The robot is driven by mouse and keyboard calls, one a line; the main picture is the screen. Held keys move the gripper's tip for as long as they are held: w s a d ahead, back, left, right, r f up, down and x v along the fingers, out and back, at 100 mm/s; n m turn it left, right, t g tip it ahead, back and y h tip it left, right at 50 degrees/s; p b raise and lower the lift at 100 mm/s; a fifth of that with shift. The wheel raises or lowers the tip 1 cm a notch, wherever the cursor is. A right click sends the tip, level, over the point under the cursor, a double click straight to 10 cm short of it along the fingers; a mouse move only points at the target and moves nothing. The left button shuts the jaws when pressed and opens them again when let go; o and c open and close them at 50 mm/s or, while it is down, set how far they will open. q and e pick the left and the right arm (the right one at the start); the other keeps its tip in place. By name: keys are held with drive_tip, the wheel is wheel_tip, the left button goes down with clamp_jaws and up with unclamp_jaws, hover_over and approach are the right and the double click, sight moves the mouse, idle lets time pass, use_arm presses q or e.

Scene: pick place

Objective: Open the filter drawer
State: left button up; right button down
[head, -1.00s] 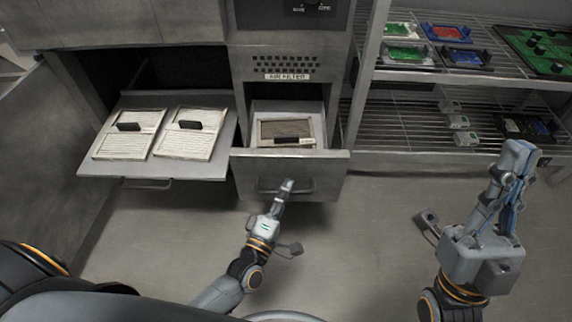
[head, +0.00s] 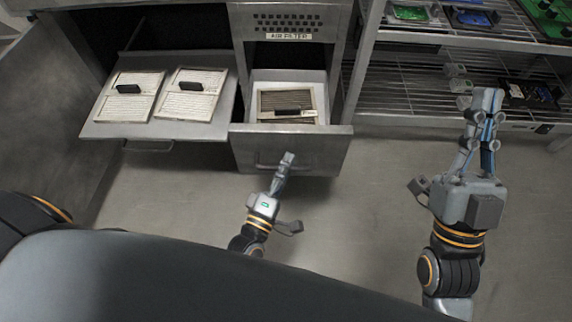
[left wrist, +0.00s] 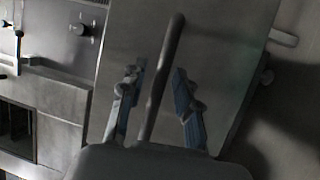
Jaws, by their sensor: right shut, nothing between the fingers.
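The filter drawer (head: 330,150) sits below the "AIR FILTER" label (head: 289,37) and is pulled part way out. A filter (head: 287,100) with a dark handle lies inside. My left gripper (head: 287,158) is in front of the drawer front, at its bar handle (head: 262,167). In the left wrist view, the left fingers (left wrist: 158,88) are open on either side of the handle (left wrist: 168,60), with gaps visible. My right gripper (head: 487,98) is shut and empty, off to the right near the shelf.
A pulled-out tray (head: 100,128) with two filters (head: 130,95) stands left of the drawer. A wire shelf rack (head: 420,105) with several small devices and boards stands at the right. The floor in front of the drawer is clear.

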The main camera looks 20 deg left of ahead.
use_arm(q)
drive_tip(key=v, duration=1.2)
idle(0.5)
